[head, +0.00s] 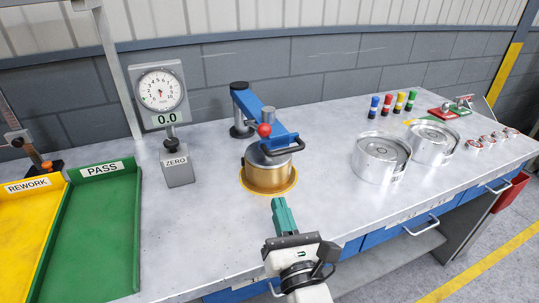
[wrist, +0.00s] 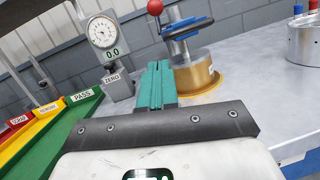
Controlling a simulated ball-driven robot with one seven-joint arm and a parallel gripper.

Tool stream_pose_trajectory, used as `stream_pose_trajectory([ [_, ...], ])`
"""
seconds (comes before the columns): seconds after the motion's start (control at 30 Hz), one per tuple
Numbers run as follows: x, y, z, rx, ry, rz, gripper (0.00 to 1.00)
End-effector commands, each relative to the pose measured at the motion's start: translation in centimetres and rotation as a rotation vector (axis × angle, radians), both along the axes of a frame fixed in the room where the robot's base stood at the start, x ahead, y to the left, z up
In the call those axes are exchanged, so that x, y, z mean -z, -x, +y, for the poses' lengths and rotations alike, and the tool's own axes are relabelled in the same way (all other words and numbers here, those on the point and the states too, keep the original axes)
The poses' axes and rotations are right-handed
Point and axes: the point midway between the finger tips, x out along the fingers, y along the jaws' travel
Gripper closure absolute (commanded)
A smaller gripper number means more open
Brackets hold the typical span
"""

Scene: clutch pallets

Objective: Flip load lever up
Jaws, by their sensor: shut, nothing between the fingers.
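The load lever with its red ball knob (head: 264,130) is on the blue press arm (head: 258,115) above a gold and silver clutch pack (head: 268,170). The red knob also shows in the wrist view (wrist: 155,7), at the top, with the blue arm and the gold base (wrist: 196,80) beside it. A dark handle (head: 284,146) sticks out to the right below the knob. My gripper (head: 279,203) has teal fingers, closed together and empty. It is in front of the clutch pack and apart from the lever. The wrist view shows the closed fingers (wrist: 158,68) pointing toward the press.
A dial gauge (head: 160,92) reading 0.0 and a ZERO block (head: 177,165) stand left of the press. Green PASS (head: 108,168) and yellow REWORK (head: 28,185) trays lie further left. Two silver canisters (head: 382,158) stand to the right. The bench between gripper and trays is clear.

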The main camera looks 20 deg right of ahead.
Motion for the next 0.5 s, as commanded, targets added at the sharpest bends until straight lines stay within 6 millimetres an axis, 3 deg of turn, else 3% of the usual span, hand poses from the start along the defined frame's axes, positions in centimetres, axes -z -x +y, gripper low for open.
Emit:
stream_pose_trajectory([
  [0.17,-0.5,-1.2,-0.2,0.003,-0.002,-0.002,1.0],
  [0.5,-2.0,-7.4,-1.1,0.002,-0.004,-0.002,1.0],
])
